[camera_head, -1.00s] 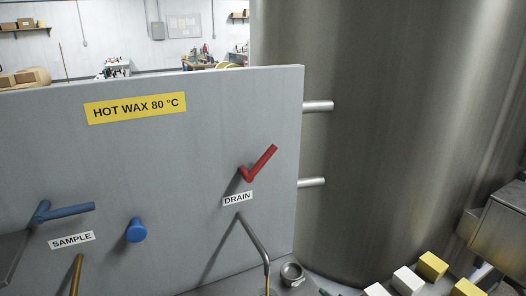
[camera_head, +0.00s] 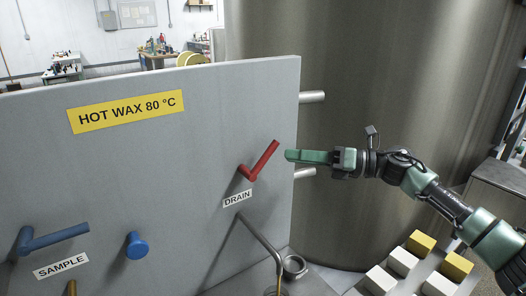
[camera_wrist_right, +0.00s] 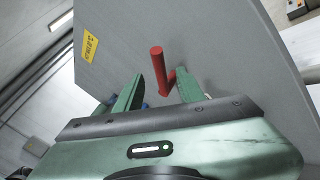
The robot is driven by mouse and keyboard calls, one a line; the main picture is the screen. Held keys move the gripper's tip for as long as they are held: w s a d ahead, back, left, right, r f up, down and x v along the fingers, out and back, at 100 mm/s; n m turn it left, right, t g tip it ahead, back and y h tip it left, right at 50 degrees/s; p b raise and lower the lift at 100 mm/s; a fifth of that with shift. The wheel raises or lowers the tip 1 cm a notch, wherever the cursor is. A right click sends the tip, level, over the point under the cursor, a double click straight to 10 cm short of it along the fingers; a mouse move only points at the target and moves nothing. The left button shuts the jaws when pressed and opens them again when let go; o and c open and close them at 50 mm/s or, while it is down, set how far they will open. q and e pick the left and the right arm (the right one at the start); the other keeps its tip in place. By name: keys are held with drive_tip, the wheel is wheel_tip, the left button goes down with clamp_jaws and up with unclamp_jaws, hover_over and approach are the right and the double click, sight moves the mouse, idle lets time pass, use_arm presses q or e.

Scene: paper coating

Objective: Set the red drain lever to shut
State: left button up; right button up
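The red drain lever (camera_head: 262,159) is on the grey panel above the DRAIN label (camera_head: 237,198). Its handle slants up and to the right from the pivot. My right gripper (camera_head: 288,156) is just right of the handle's end in the head view, seemingly apart from it. In the right wrist view the right gripper (camera_wrist_right: 158,88) has its green fingers spread. The red lever (camera_wrist_right: 158,72) shows between and beyond them, and no contact can be made out. My left gripper is not in view.
A blue SAMPLE lever (camera_head: 55,238) and a blue knob (camera_head: 137,245) are left on the panel (camera_head: 190,150). A bent drain pipe (camera_head: 262,240) hangs below the red lever above a small metal cup (camera_head: 294,266). A large steel tank (camera_head: 400,90) stands behind, with white and yellow blocks at lower right.

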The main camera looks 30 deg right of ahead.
sight(269, 153)
drive_tip(key=p+x, duration=0.3)
drive_tip(key=x, duration=0.3)
drive_tip(key=shift+w+a+r, duration=0.1)
drive_tip(key=shift+r, duration=0.1)
drive_tip(key=shift+w+a+f+p, duration=0.15)
drive_tip(key=shift+w+a+p, duration=0.05)
drive_tip(key=shift+a+p, duration=0.1)
drive_tip(key=c, duration=0.7)
clamp_jaws()
